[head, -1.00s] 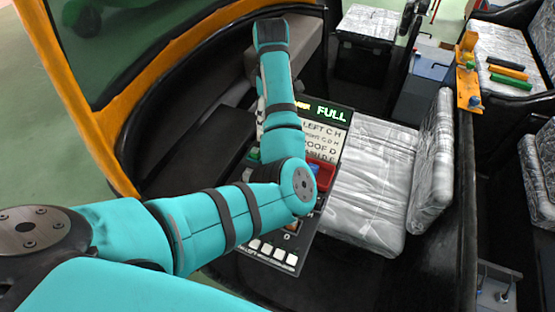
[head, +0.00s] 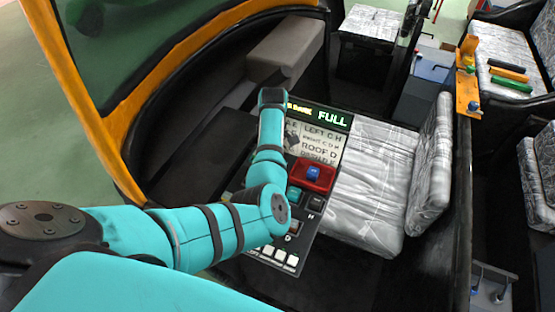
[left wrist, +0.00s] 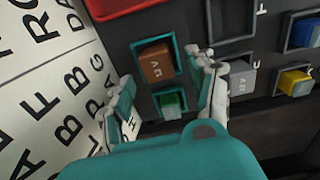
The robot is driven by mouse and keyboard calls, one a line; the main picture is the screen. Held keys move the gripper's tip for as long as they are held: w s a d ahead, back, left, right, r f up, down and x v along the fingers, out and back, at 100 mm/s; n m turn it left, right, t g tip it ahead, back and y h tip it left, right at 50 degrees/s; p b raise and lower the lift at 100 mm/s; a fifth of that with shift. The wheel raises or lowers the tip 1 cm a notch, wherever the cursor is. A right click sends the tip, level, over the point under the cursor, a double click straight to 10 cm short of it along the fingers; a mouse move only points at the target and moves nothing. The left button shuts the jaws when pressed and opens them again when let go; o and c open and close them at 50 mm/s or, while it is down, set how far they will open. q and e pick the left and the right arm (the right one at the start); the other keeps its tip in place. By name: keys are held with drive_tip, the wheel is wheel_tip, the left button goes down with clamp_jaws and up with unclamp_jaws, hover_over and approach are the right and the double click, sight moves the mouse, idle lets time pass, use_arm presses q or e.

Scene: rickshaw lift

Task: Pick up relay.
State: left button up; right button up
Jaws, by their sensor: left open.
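In the left wrist view, my left gripper (left wrist: 166,78) is open above a dark panel, its fingers on either side of a brown relay block (left wrist: 155,63) in a teal-framed slot. A smaller green block (left wrist: 170,103) sits in a slot just below it, also between the fingers. I cannot tell whether the fingers touch either block. A grey block (left wrist: 241,77), a yellow block (left wrist: 295,82) and a blue block (left wrist: 306,31) sit in slots to the right. In the head view my arm hides the gripper. My right gripper is not in view.
A lettered white label plate (head: 317,144) and a lit FULL display (head: 333,119) are above. A patterned seat (head: 370,185) stands to the right; an orange frame (head: 85,115) curves at left.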

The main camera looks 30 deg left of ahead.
use_arm(q)
drive_tip(key=shift+f, duration=0.5)
drive_tip(key=shift+c, duration=0.2)
drive_tip(key=c, duration=1.1)
drive_tip(key=shift+r, duration=0.1)
drive_tip(key=shift+c, duration=0.2)
